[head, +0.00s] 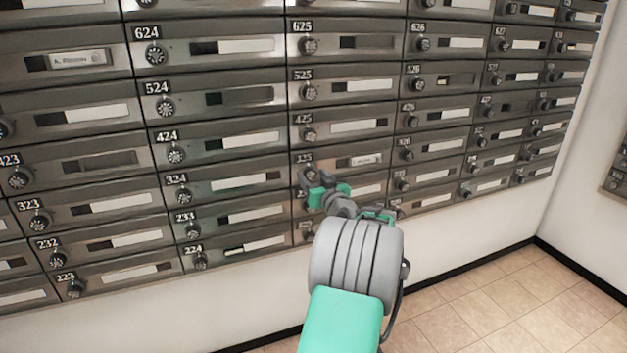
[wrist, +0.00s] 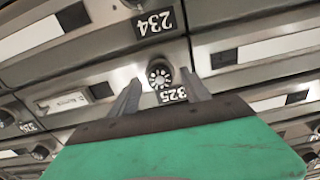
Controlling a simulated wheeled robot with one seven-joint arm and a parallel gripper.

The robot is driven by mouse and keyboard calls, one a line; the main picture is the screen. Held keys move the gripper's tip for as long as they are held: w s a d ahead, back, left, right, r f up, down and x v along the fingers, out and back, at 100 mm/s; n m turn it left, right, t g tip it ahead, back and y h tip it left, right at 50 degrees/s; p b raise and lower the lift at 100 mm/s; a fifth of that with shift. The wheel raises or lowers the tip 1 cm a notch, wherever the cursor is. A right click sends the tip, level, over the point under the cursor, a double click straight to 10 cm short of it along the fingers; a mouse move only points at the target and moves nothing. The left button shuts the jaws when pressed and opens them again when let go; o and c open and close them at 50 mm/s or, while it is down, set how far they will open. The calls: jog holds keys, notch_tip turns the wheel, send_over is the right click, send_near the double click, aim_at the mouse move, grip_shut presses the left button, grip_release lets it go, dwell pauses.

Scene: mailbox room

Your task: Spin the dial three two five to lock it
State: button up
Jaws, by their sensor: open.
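The 325 mailbox dial is a small round black knob with pale marks. In the wrist view the dial (wrist: 160,74) sits between the tips of my gripper (wrist: 160,84), with its 325 label (wrist: 172,96) upside down beside it. The two fingers are apart, one on each side of the dial; I cannot tell whether they touch it. In the head view my gripper (head: 316,186) is up against the mailbox wall just below the 325 label (head: 304,158) and hides the dial. The name slot (head: 367,160) of box 325 is to the right.
Rows of grey metal mailboxes with similar dials surround it, among them the 425 dial (head: 307,134) above and the 324 dial (head: 182,195) to the left. A white wall and tiled floor (head: 490,300) lie below right.

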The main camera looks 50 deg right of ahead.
jog(key=shift+w, duration=0.1)
jog(key=shift+c, duration=0.4)
grip_shut()
